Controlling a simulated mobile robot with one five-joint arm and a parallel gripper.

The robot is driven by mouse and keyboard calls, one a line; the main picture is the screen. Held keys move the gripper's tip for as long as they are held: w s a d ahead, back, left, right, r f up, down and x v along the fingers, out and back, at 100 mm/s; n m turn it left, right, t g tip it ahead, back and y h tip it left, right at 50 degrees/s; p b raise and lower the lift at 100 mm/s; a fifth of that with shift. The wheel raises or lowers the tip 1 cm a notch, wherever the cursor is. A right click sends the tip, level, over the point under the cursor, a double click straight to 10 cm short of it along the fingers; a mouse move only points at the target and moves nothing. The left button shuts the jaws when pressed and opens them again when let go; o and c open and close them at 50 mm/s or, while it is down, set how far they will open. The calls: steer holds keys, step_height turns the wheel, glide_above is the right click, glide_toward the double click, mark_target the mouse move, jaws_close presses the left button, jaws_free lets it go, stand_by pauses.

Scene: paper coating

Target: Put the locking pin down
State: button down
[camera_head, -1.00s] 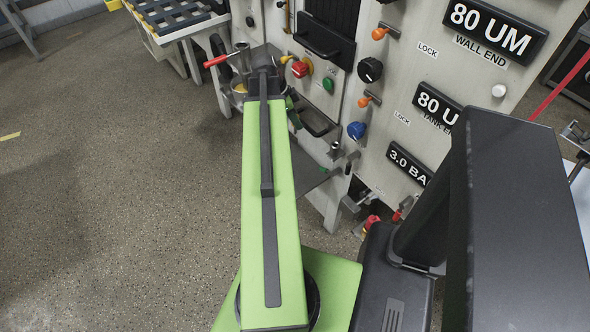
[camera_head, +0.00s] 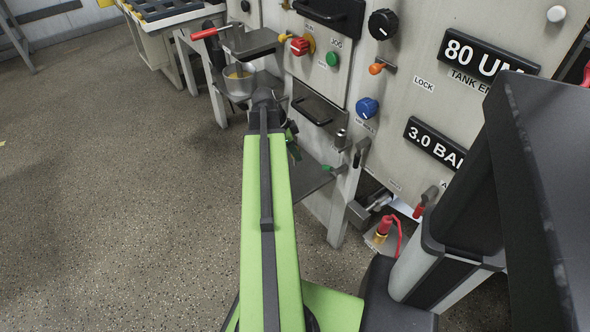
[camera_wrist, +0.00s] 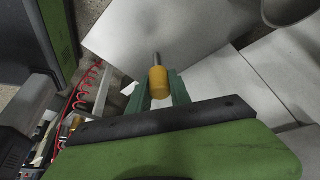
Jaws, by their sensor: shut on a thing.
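The locking pin (camera_wrist: 158,82) has a yellow grip and a thin metal shaft; it shows in the wrist view. My gripper (camera_wrist: 159,91) is shut on its yellow grip, with a green finger on each side. The shaft points away from the gripper, over a grey metal plate (camera_wrist: 125,40). Whether the shaft tip touches the plate cannot be told. In the head view my green arm hides most of the gripper, and the pin cannot be made out there.
A grey shelf (camera_head: 311,176) sticks out from the machine front beside my arm. A metal cup (camera_head: 238,85) and a red-handled lever (camera_head: 207,32) are at its left. Knobs and levers line the panel (camera_head: 400,90). A red coiled hose (camera_wrist: 85,83) hangs at left in the wrist view. Floor at left is clear.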

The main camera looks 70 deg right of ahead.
step_height(320, 180, down, 4)
steer(key=b, duration=0.4)
steer(key=shift+f, duration=0.15)
steer(key=shift+r, duration=0.2)
steer(key=shift+f, duration=0.15)
steer(key=c, duration=1.2)
jaws_free()
steer(key=shift+r+p, duration=0.3)
steer(key=shift+r, duration=0.1)
steer(key=p+v, duration=1)
steer(key=v, duration=0.1)
steer(key=shift+w+a+r, duration=0.15)
steer(key=shift+r, duration=0.05)
